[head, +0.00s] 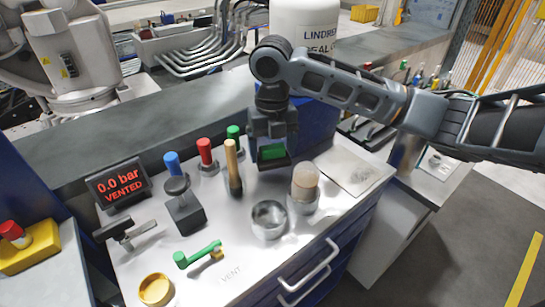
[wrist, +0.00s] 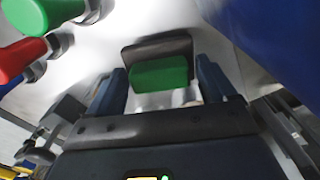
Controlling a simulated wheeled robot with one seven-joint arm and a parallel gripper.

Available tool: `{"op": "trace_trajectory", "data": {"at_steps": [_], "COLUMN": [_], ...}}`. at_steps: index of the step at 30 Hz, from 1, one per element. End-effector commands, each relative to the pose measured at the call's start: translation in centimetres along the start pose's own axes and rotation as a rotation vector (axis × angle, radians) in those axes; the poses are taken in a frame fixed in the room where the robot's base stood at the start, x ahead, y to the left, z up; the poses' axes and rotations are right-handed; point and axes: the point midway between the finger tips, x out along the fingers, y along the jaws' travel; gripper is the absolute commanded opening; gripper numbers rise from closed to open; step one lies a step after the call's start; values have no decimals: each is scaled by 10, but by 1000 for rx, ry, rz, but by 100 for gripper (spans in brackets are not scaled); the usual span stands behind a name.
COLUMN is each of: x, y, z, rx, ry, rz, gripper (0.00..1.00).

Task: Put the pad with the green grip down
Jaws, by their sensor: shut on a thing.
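The pad with the green grip (head: 271,152) is held in my gripper (head: 272,145), above the back of the grey bench top. The wrist view shows its green block (wrist: 160,74) between the two fingers of my gripper (wrist: 165,84), with a dark plate (wrist: 157,48) beyond the block. The fingers are shut on the green grip. In the head view the pad appears above the bench surface, though I cannot tell how large the gap is.
A pale sanded plate (head: 353,170) lies right of the pad. A cork-topped cup (head: 305,184), a metal bowl (head: 269,219) and a wooden-handled brush (head: 233,168) stand nearby. Red (head: 206,153), blue (head: 172,163) and green (head: 234,134) knobs stand to the left. A display reads "0.0 bar VENTED" (head: 119,186).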

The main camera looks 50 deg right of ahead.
Motion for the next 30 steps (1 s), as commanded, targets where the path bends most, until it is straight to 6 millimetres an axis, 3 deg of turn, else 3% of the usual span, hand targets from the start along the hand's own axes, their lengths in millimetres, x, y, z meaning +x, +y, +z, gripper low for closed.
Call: {"op": "trace_trajectory", "data": {"at_steps": [6, 18, 19, 21, 23, 30], "x": [30, 37, 35, 35, 35, 34], "y": [0, 0, 0, 0, 0, 0], "z": [-1, 0, 0, 0, 0, 0], "rx": [1, 0, 0, 0, 0, 0], "ry": [3, 1, 1, 1, 1, 1], "rz": [0, 0, 0, 0, 0, 0], "gripper": [60, 60, 87, 94, 100, 100]}}
